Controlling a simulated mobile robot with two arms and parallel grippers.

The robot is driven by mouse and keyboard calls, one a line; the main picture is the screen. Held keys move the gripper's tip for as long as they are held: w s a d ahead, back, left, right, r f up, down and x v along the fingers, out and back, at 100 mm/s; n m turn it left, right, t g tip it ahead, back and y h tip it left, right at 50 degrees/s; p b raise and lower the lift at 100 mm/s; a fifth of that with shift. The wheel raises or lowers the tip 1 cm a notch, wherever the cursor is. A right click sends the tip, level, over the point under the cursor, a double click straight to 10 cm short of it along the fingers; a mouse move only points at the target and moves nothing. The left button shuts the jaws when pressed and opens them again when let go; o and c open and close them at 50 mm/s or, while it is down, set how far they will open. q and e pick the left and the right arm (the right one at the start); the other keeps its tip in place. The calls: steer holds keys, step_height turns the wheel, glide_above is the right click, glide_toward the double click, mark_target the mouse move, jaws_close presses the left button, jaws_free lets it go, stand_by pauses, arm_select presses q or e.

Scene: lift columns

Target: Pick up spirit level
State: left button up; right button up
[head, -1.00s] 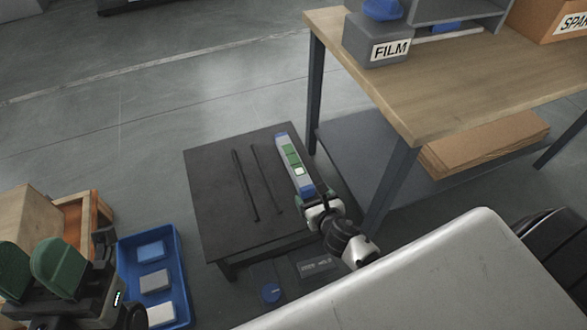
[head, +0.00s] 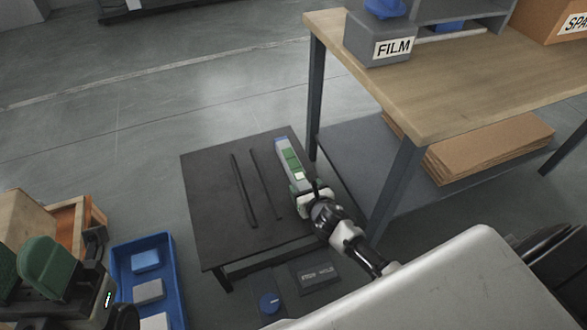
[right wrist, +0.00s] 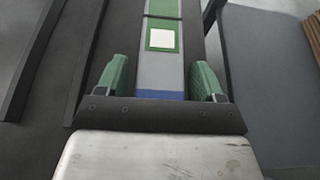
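The spirit level (head: 287,155) is a long grey bar with green panels, a white square and blue ends. It lies along the right side of a low black table (head: 210,190). My right gripper (head: 301,188) is at its near end and hides that end in the head view. In the right wrist view the level (right wrist: 161,70) runs between the two green fingers of the gripper (right wrist: 160,80), with narrow gaps beside it. The fingers look open around it. My left gripper (head: 25,268) is at the lower left, its green fingers apart and empty.
Two thin dark bars (head: 244,190) lie left of the level. A wooden workbench (head: 440,90) with a lower shelf stands close on the right. A blue tray (head: 177,275) with several blocks and a wooden crate (head: 75,218) are at the lower left.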

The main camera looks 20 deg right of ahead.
steer(key=c, duration=0.9)
steer(key=shift+r, duration=0.1)
